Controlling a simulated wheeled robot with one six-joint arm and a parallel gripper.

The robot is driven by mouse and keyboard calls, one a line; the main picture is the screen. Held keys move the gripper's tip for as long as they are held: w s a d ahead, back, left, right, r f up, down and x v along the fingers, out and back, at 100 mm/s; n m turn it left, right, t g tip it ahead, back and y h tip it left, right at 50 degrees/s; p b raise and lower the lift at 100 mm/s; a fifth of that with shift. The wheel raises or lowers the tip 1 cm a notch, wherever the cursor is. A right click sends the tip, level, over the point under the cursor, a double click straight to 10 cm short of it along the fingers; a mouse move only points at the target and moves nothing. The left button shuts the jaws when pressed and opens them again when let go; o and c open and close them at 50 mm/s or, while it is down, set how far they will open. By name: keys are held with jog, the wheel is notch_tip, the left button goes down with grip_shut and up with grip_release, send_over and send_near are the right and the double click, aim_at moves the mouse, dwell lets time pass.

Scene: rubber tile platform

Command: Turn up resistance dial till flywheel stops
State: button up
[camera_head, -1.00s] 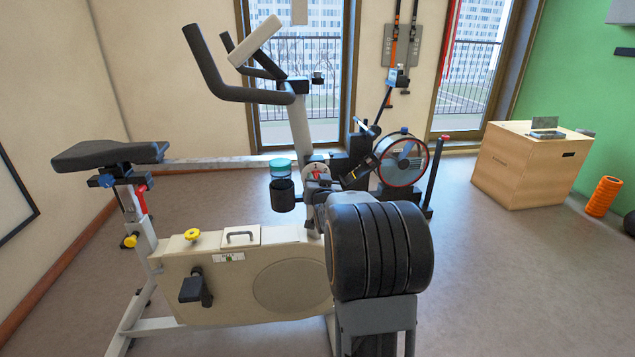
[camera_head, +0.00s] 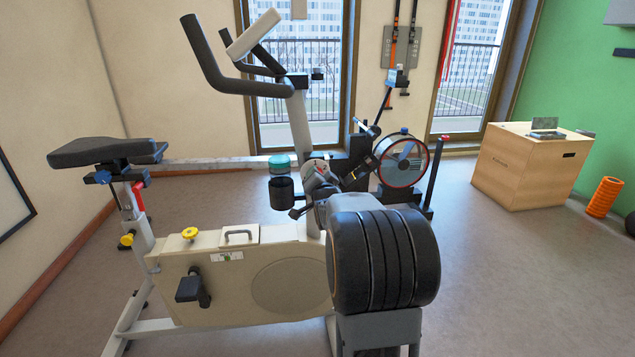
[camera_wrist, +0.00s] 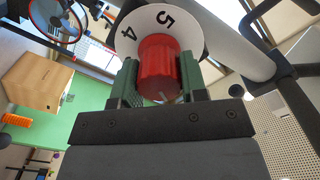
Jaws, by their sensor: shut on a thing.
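The resistance dial is a red knob (camera_wrist: 157,66) in front of a round white plate (camera_wrist: 128,45) marked 4 and 5 in the wrist view. My gripper (camera_wrist: 159,78) is shut on the knob, one green fingertip on each side.
My own arm covers the bike's front. A black cup holder (camera_head: 281,194) sits close left of my gripper, with handlebars (camera_head: 235,85) above. A rowing machine (camera_head: 402,160) stands behind, and a wooden box (camera_head: 525,170) is at right.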

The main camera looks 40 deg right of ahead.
jog(key=m, duration=0.4)
jog(key=shift+f+m+b, duration=0.1)
jog(key=shift+m+b, duration=0.2)
jog(key=shift+b, duration=0.05)
jog(key=m, duration=0.4)
jog(key=shift+m, duration=0.3)
jog(key=m, duration=0.4)
jog(key=shift+f, duration=0.1)
jog(key=shift+m, duration=2.3)
jog(key=o, duration=0.9)
